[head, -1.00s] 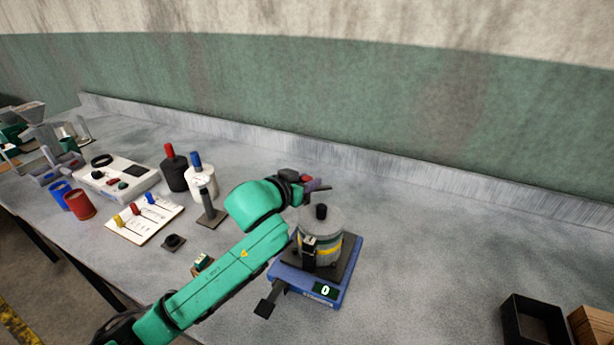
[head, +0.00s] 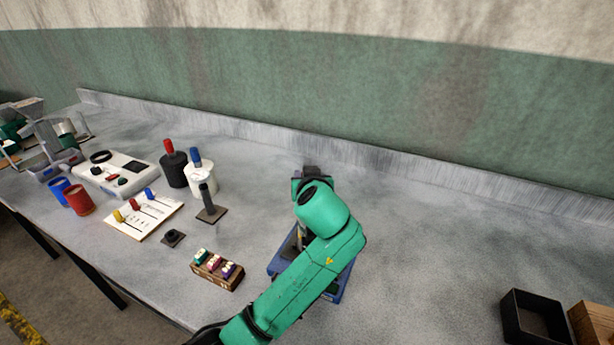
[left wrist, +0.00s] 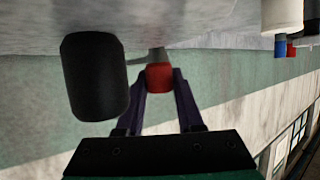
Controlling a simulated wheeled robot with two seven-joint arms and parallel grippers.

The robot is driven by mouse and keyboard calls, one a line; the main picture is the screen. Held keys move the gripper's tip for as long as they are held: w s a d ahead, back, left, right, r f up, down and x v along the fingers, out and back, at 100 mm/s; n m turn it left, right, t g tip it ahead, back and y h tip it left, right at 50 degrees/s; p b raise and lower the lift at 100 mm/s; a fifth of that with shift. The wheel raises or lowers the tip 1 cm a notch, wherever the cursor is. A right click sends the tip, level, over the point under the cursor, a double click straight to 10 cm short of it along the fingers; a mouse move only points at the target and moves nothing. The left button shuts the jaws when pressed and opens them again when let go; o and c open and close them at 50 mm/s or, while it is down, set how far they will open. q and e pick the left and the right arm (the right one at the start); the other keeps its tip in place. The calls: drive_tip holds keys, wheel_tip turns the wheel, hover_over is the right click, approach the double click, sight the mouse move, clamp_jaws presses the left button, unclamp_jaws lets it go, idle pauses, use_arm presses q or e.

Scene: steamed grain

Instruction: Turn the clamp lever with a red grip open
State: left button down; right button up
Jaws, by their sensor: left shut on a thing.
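The red grip (left wrist: 160,78) of the clamp lever is in the middle of the left wrist view, at the end of a thin grey lever (left wrist: 157,54). My left gripper (left wrist: 159,90) has its two dark fingers closed on either side of the red grip. A black rounded knob (left wrist: 95,77) stands close beside the fingers, to the left. In the head view my green left arm covers the pot, the lever and my fingertips; only parts of the blue scale (head: 333,294) under the pot show. My right gripper is not in view.
Left of the arm are a block with coloured pieces (head: 218,269), a dark post on a plate (head: 211,206), a white card with sliders (head: 144,215) and two capped canisters (head: 200,178). A black tray (head: 534,322) is at lower right. The bench between is clear.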

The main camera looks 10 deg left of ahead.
use_arm(q)
drive_tip(key=shift+f, duration=0.2)
drive_tip(key=c, duration=0.5)
unclamp_jaws()
drive_tip(key=shift+c, duration=0.2)
drive_tip(key=shift+r, duration=0.1)
drive_tip(key=shift+s+d+r+p, duration=0.2)
drive_tip(key=shift+s+r+p, duration=0.15)
drive_tip(key=shift+s, duration=0.1)
drive_tip(key=p+v, duration=0.4)
drive_tip(key=v, duration=0.9)
drive_tip(key=shift+s+d, duration=0.1)
drive_tip(key=shift+s, duration=0.15)
drive_tip(key=shift+w, duration=0.1)
